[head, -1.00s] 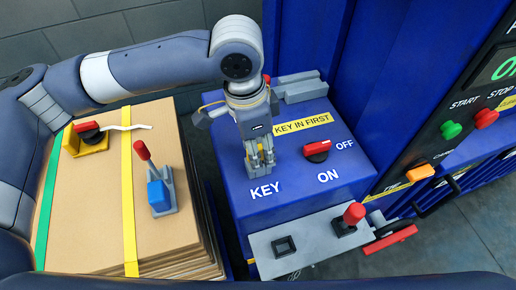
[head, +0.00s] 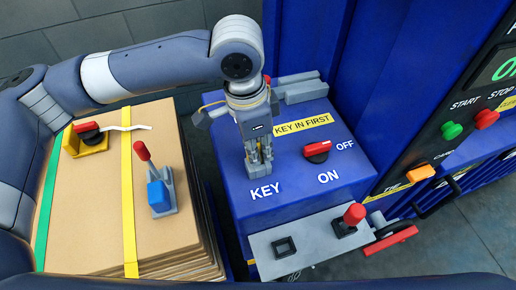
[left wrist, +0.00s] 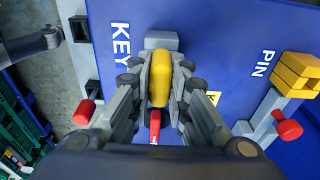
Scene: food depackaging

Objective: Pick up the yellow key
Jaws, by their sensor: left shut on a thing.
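My left gripper (head: 258,164) points down over the blue machine top, just above the white KEY label. In the left wrist view, a yellow key (left wrist: 160,78) sits between its two fingers (left wrist: 159,85), and they are shut on it. A grey block (left wrist: 162,41) shows just beyond the key in the left wrist view. I cannot tell whether the key touches it or the blue surface. My right gripper is in neither view.
A red ON/OFF switch (head: 317,150) is close to the right of the gripper. A grey panel (head: 268,253) with a red-knobbed lever (head: 352,214) is in front. On the left, a cardboard stack (head: 100,220) carries a blue-and-red lever (head: 159,185).

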